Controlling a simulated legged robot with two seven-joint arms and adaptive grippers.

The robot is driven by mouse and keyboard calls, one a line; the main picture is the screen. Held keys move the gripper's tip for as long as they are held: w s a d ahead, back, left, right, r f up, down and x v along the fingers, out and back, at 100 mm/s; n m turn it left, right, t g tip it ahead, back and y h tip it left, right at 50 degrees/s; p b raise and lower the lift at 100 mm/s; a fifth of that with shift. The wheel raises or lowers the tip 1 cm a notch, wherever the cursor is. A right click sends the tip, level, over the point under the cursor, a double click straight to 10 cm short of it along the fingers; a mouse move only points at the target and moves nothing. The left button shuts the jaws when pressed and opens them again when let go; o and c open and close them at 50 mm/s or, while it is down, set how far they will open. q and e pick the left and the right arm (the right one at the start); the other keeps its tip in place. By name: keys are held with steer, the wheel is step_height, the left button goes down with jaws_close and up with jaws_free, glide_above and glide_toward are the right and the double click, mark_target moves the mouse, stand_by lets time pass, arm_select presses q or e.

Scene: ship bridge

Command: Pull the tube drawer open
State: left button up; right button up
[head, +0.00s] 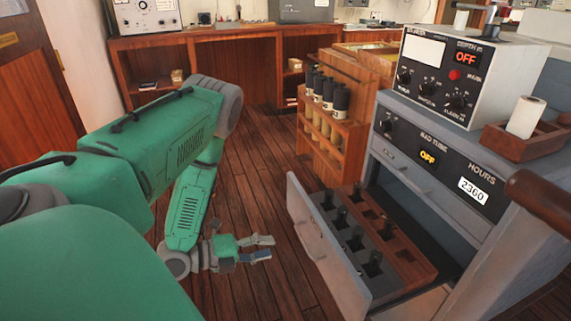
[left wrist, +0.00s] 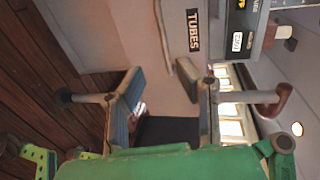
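The tube drawer (head: 325,258) stands pulled out from the grey cabinet in the head view. Inside it is a dark and brown wooden tray (head: 415,262) with several dark tubes in square slots. Its front carries a handle (head: 309,238). The left wrist view shows the pale drawer front (left wrist: 120,35) with a "TUBES" label (left wrist: 193,30) and the handle (left wrist: 187,80). My left gripper (head: 266,247) is open and empty, low over the floor left of the drawer front, apart from it in the head view. Its spread fingers also show in the left wrist view (left wrist: 170,92). My right gripper is not in view.
The grey cabinet (head: 420,178) carries an instrument (head: 455,75) and a wooden box with a paper roll. A brown rail (head: 540,200) juts out at the right. A wooden rack (head: 328,140) stands behind the drawer. The plank floor (head: 265,175) left of the drawer is clear.

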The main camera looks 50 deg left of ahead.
arm_select(q)
steer(key=shift+v, duration=1.2)
